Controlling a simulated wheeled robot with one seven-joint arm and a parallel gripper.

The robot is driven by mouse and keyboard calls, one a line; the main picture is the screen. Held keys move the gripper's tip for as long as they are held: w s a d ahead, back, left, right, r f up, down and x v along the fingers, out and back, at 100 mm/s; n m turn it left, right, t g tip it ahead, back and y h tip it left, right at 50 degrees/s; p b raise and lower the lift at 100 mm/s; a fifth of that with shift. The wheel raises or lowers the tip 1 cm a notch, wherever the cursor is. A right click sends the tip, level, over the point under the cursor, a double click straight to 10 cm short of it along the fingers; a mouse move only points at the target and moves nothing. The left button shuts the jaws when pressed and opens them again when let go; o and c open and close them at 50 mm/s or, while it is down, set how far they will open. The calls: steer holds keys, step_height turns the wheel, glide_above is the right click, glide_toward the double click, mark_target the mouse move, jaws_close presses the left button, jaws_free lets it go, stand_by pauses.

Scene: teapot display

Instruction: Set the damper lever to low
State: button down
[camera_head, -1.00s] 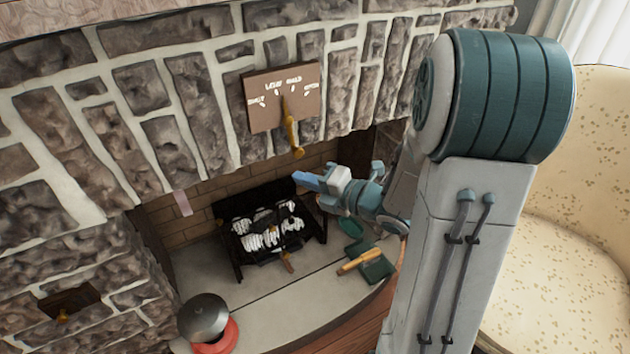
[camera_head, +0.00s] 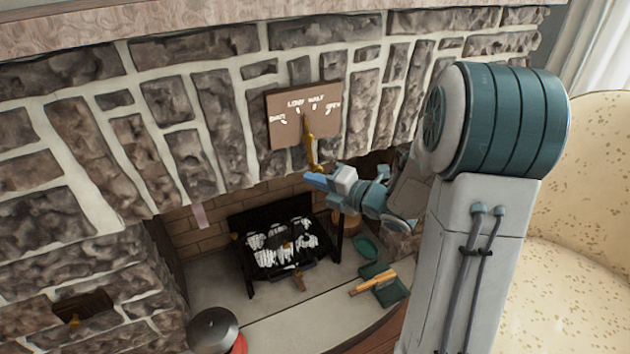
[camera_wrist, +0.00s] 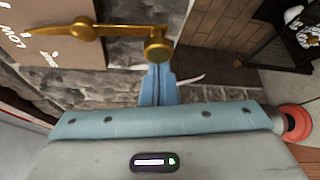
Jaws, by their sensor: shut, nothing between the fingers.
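The damper lever (camera_head: 310,148) is a brass bar on a brown plate (camera_head: 281,136) with white marks reading shut, low, half and open. Its knob end hangs below the plate, and its upper pointer is near the low and half marks; I cannot tell exactly which. In the wrist view the lever (camera_wrist: 120,31) runs across the top, with its round knob (camera_wrist: 158,47) just beyond my fingertips. My gripper (camera_head: 309,178) is shut and empty, right by the knob. Its blue fingers (camera_wrist: 157,84) also show in the wrist view. Whether they touch the knob is unclear.
A black grate (camera_head: 240,226) with white logs stands in the firebox below. Stone wall (camera_head: 220,100) surrounds the plate. A dark lidded pot (camera_head: 213,328), a green box (camera_head: 388,288) and a green dish (camera_head: 366,247) sit on the hearth. A cream armchair (camera_head: 575,240) stands right.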

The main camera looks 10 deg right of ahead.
steer(key=shift+w+d+r+n+h+b, duration=0.1)
steer(key=shift+w+d+n+h+b, duration=0.15)
steer(key=shift+d+b, duration=0.3)
steer(key=shift+w+d+r+n+h+b, duration=0.15)
steer(key=shift+d+n+b, duration=0.2)
steer(key=shift+b, duration=0.4)
steer(key=shift+s+a+f, duration=0.1)
steer(key=shift+s+f, duration=0.05)
steer(key=shift+f, duration=0.05)
steer(key=s+d+b, duration=0.1)
steer(key=s+d, duration=0.2)
steer(key=s, duration=0.6)
steer(key=d+r+m+g+h+p, duration=0.1)
steer(key=d+r+m+h+p, duration=0.2)
steer(key=r+m+h+p, duration=0.45)
steer(key=d+r+m+h+p, duration=0.45)
steer(key=r+m+p, duration=0.25)
steer(key=r+m, duration=0.25)
steer(key=s+a+r+m+g+p, duration=0.3)
steer(key=s+a+m+g+p, duration=0.1)
steer(key=s, duration=0.4)
steer(key=s+a+r+m+g+y+p, duration=0.1)
steer(key=s+a+r+m+g+p, duration=0.2)
steer(key=s+m+p, duration=0.5)
steer(key=a+m+g, duration=0.1)
steer(key=a, duration=0.1)
steer(key=shift+s+a+r+m+g+y, duration=0.25)
steer(key=shift+a+r+m+g+y, duration=0.05)
steer(key=shift+a, duration=0.05)
